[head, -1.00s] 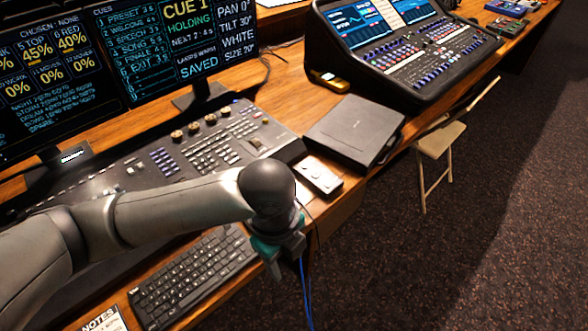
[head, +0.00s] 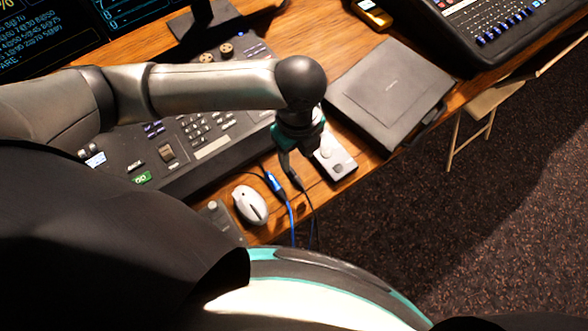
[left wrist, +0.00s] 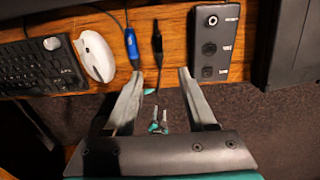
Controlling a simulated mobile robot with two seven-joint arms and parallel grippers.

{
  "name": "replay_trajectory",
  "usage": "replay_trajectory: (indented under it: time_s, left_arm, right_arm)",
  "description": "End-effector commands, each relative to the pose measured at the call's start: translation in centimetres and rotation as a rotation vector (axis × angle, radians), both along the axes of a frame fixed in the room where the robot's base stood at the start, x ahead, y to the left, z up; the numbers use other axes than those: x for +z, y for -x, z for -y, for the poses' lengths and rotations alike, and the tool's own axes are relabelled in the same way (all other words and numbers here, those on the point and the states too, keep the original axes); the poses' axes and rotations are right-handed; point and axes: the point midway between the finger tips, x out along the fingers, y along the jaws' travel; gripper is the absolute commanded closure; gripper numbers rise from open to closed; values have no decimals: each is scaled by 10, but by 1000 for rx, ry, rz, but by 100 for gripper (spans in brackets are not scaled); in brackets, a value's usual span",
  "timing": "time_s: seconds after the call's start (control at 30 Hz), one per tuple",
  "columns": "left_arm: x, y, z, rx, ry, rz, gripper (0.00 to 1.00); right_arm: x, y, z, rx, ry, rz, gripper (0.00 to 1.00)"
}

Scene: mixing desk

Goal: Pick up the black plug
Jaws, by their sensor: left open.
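The black plug (left wrist: 156,42) lies on the wooden desk near its front edge, its thin cable running down over the edge in the left wrist view. In the head view it is close under my left gripper (head: 288,164) and partly hard to make out. My left gripper also shows in the left wrist view (left wrist: 158,75), open, with nothing between its fingers. I cannot tell the height of the fingers above the desk.
A blue plug (left wrist: 132,46) lies just left of the black plug, with a white mouse (head: 250,205) beyond it. A small grey box with jacks (head: 335,158) is to the right, then a dark flat case (head: 390,92). The keyboard (left wrist: 40,66) is far left.

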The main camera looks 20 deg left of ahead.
Motion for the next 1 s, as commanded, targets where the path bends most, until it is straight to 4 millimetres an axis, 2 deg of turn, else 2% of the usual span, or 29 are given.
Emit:
replay_trajectory:
  time_s: [0.03,0.1,0.43,0.7,1.0]
  left_arm:
    - [-14,1,0,1,-2,-4,44]
    - [-25,0,0,1,-1,-2,44]
    - [-53,2,1,-1,0,-1,44]
    - [-90,5,0,0,-1,1,44]
    - [-94,5,0,-2,1,2,44]
  right_arm:
    - [-4,0,0,0,0,0,50]
    - [-7,0,0,0,0,1,50]
    - [-12,0,0,0,0,1,50]
    - [-20,-1,0,0,0,1,50]
    - [-21,-1,0,0,0,1,50]
